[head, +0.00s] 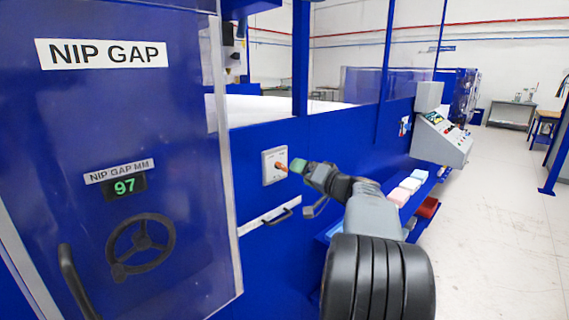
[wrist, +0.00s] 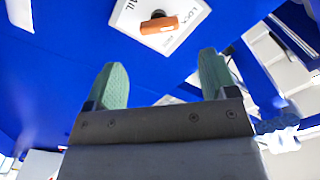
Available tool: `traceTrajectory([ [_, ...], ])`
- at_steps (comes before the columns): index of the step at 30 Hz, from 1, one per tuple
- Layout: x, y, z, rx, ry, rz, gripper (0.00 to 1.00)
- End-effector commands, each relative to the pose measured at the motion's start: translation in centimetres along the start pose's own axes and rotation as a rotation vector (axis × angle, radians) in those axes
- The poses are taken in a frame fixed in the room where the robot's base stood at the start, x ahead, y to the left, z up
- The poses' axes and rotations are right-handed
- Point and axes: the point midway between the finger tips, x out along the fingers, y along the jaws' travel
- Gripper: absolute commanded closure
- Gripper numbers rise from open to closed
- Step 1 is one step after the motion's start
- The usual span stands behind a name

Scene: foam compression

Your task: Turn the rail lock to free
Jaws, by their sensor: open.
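The rail lock is a pale square plate (head: 267,177) on the blue machine wall, with an orange handle (head: 281,167) sticking out. My gripper (head: 298,166) is just right of the handle in the head view. In the wrist view its two green fingers (wrist: 162,72) are spread apart and empty, with the handle beyond their tips, roughly centred between them. I cannot read which setting the handle points to.
A drawer-like bar handle (head: 278,217) is below the plate. Left is a clear-covered NIP GAP panel with a handwheel (head: 142,245) and a display reading 97 (head: 124,186). A shelf with coloured blocks (head: 405,190) and a control console (head: 442,138) stand right. Floor at right is clear.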

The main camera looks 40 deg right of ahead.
Motion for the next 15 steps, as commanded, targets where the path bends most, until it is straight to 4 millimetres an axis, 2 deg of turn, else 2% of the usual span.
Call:
traceTrajectory([
  [1,1.1,-0.3,-0.2,0.002,-0.003,-0.003,0.21],
  [6,4.2,-0.2,-0.1,0.003,-0.003,-0.002,0.21],
  [15,7.5,-0.1,0.0,0.002,-0.002,-0.001,0.21],
])
